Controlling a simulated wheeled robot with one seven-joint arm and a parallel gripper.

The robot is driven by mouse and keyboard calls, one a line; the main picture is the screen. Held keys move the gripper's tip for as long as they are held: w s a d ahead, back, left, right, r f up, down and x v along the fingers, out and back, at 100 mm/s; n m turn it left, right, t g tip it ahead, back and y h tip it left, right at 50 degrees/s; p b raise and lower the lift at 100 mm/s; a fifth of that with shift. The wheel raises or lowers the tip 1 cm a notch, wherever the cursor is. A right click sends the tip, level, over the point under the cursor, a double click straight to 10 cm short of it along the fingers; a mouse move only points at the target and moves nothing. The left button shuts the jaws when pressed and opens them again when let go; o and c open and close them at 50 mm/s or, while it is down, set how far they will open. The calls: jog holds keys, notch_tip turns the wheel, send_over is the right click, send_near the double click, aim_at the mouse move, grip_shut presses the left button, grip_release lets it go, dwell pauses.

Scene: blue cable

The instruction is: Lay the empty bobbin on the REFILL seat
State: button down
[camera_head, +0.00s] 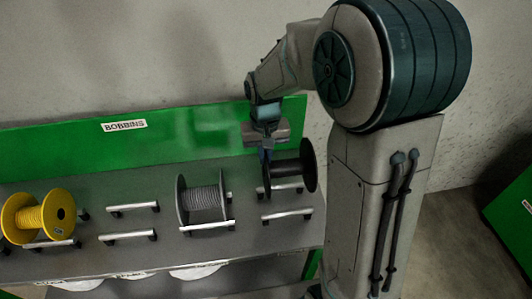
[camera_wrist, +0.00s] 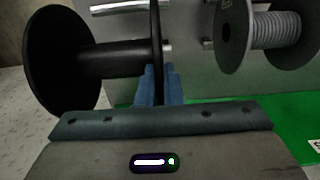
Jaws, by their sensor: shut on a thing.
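The empty black bobbin (camera_head: 307,165) is at the right end of the grey rack, over the rightmost pair of rails (camera_head: 287,216). Its bare core and far flange (camera_wrist: 60,62) show at the left of the wrist view. My gripper (camera_head: 266,156) comes down from above and is shut on the rim of the bobbin's left flange. In the wrist view the blue fingers (camera_wrist: 159,84) pinch that flange edge-on. The bobbin's axle lies about level. I cannot tell whether it touches the rails. No REFILL label is readable.
A bobbin of grey cable (camera_head: 202,199) sits left of the black one, and a yellow bobbin (camera_head: 38,217) is at the far left. An empty rail pair (camera_head: 130,222) lies between them. A green back panel (camera_head: 190,133) with a BOBBINS label stands behind.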

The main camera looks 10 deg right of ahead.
jog(key=shift+f+b, duration=2.85)
jog(key=shift+f, duration=1)
jog(key=shift+f+b, duration=0.5)
jog(key=shift+f, duration=0.15)
jog(key=c, duration=1.5)
grip_release()
jog(key=shift+r, duration=0.1)
notch_tip(320, 180, up, 14)
jog(key=shift+f, duration=0.15)
